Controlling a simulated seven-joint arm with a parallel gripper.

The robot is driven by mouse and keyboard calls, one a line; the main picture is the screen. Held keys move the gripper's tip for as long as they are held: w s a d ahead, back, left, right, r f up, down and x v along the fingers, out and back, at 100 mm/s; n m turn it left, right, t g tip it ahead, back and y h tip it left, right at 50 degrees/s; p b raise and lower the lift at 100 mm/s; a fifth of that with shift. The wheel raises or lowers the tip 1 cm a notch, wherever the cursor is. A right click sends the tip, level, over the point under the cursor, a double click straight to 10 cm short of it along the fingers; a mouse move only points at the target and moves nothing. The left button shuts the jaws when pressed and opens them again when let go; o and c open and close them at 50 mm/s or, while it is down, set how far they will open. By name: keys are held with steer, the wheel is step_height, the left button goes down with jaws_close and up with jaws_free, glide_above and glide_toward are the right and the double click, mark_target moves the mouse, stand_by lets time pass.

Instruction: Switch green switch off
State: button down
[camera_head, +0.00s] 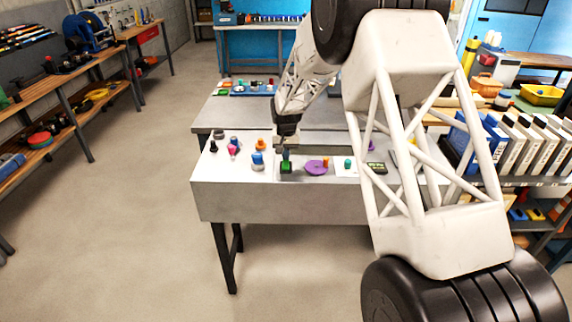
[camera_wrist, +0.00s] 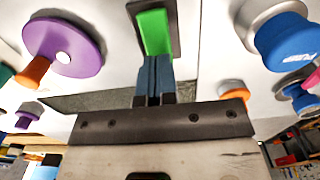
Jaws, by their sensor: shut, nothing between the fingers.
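The green switch (camera_head: 287,167) sits on the light top of the grey table, between a blue knob and a purple disc. In the wrist view it is a bright green rocker (camera_wrist: 154,32) in a dark frame. My gripper (camera_head: 286,152) is shut, with nothing between its fingers. In the wrist view its blue-grey fingertips (camera_wrist: 153,68) are together at the near end of the green rocker, touching it or very close; I cannot tell which. The fingertips cover a little of that end. I cannot tell the switch's on or off position.
A purple disc with an orange handle (camera_head: 317,167) and a blue knob (camera_head: 258,160) flank the switch closely. Several other controls, including a green knob (camera_head: 348,164), stand on the same table (camera_head: 240,200). My arm hides the table's right part.

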steer(key=shift+f, duration=0.4)
stand_by(0.4)
steer(key=shift+r, duration=3.5)
